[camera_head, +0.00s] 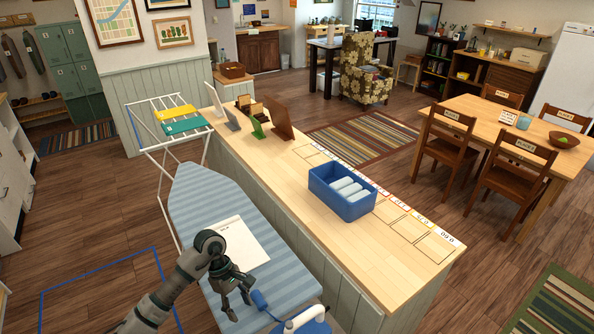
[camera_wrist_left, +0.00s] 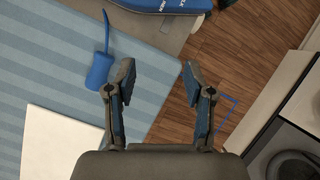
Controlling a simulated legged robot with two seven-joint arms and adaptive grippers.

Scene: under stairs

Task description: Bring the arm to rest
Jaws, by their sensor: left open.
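My left arm comes in from the bottom left of the head view. Its gripper (camera_head: 238,305) is over the near part of the striped blue ironing board (camera_head: 195,195), beside a white sheet (camera_head: 240,243). In the left wrist view the two fingers (camera_wrist_left: 157,68) stand apart with nothing between them; board edge and wood floor show beyond the gap. My right gripper is not in view.
A small blue tool (camera_head: 260,300) lies close to the gripper. A blue and white iron (camera_head: 304,322) is at the bottom edge. The wooden counter (camera_head: 290,185) beside the board holds a blue bin (camera_head: 340,203) with white rolls.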

